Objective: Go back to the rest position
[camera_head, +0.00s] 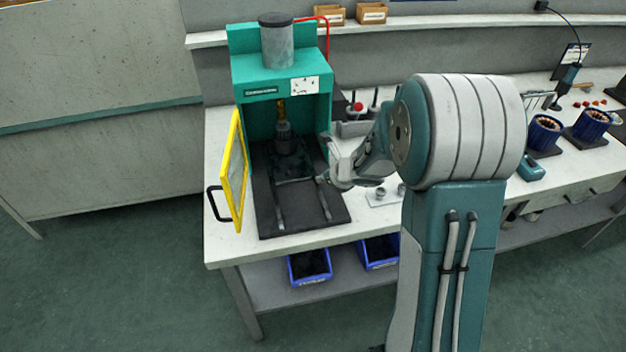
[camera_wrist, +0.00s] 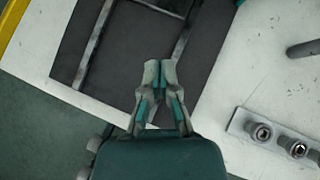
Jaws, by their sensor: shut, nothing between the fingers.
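My gripper (camera_wrist: 160,75) is shut and empty in the wrist view, its two fingertips together above the front part of the dark base plate. In the head view my gripper (camera_head: 325,179) is at the right side of the green press (camera_head: 245,85), over the edge of its dark base plate (camera_head: 268,222). My arm's large joint hides part of the bench behind it. The yellow-framed door (camera_head: 236,170) of the press stands swung open to the left.
The white bench (camera_head: 225,245) has a small plate with metal bushings (camera_wrist: 262,133) right of the press. Blue bins (camera_head: 310,266) sit on the shelf below. Blue round parts (camera_head: 544,133) stand at the far right. The floor in front is clear.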

